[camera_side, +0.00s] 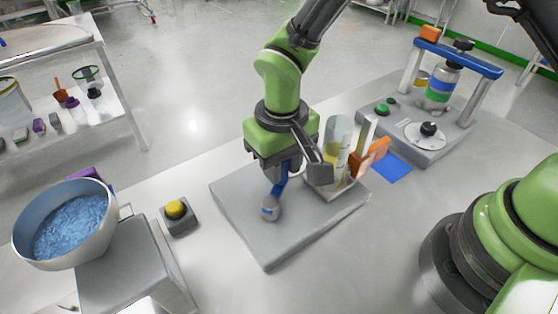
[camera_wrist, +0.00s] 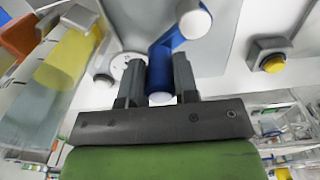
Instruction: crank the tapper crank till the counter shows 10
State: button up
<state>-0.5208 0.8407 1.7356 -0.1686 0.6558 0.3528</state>
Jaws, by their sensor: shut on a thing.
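The tapper stands on a grey base plate (camera_side: 290,230) in the middle of the bench. Its blue crank (camera_side: 279,183) has a pale round end (camera_side: 270,208) and also shows in the wrist view (camera_wrist: 176,42). My gripper (camera_side: 288,168) points down over the plate. In the wrist view, my gripper (camera_wrist: 158,75) has one finger on each side of the crank's blue handle and is shut on it. A clear cylinder with yellow powder (camera_side: 337,150) stands right of the gripper. I cannot make out a counter reading; a small white disc (camera_wrist: 120,66) shows beside the fingers.
A yellow button on a grey box (camera_side: 175,210) and a bowl of blue granules (camera_side: 68,225) stand left. An orange clamp-like part (camera_side: 372,158) is close to the cylinder. A blue-framed device (camera_side: 455,62) with a knobbed dial stands at the back right.

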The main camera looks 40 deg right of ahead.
aim_at(298, 212)
jog(key=shift+s+d, duration=0.2)
jog(key=shift+s, duration=0.35)
jog(key=shift+s+d, duration=0.15)
jog(key=shift+s, duration=0.35)
jog(key=shift+s+a, duration=0.25)
jog(key=shift+s, duration=0.9)
jog(key=shift+a, duration=0.1)
jog(key=o, duration=0.7)
jog(key=shift+s, duration=0.15)
jog(key=shift+o, duration=0.2)
notch_tip(298, 212, up, 7)
